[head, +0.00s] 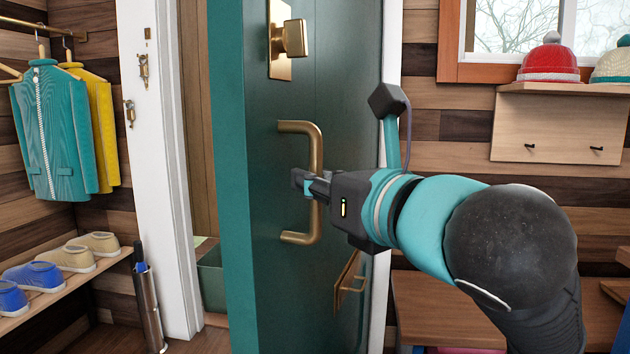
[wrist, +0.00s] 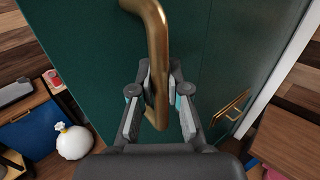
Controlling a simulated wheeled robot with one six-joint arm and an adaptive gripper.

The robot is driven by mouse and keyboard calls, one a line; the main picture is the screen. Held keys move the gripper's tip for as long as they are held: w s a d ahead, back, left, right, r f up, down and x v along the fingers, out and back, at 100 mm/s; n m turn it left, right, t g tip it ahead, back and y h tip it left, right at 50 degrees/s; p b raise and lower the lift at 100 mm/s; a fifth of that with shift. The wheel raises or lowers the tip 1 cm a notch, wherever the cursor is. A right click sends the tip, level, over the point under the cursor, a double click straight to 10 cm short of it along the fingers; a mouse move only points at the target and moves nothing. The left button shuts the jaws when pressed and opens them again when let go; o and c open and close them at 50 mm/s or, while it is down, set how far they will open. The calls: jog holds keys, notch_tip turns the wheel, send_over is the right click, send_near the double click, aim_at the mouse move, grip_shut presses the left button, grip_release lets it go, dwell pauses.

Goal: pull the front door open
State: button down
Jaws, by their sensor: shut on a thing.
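The green front door (head: 270,300) stands partly open in the head view, with a gap between its left edge and the white frame. A brass pull handle (head: 315,150) is fixed upright on its face. My gripper (head: 308,187) is shut on the bar of this handle, around its middle. In the wrist view the handle (wrist: 158,60) passes between the fingers of my gripper (wrist: 160,95), and the door (wrist: 85,60) fills the area behind it. A brass knob (head: 290,38) on a plate sits above the handle.
A coat rail with jackets (head: 50,130) and a shoe shelf (head: 70,275) stand at the left. An umbrella stand (head: 148,305) is beside the white door frame (head: 165,150). A wooden hat shelf (head: 555,125) and a bench (head: 445,305) are at the right.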

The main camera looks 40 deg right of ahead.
jog(key=shift+a, duration=0.1)
jog(key=c, duration=1.1)
grip_release()
jog(key=shift+c, duration=0.2)
jog(key=s+a, duration=0.2)
jog(key=s, duration=0.9)
jog(key=shift+s+a, duration=0.15)
jog(key=shift+s, duration=0.2)
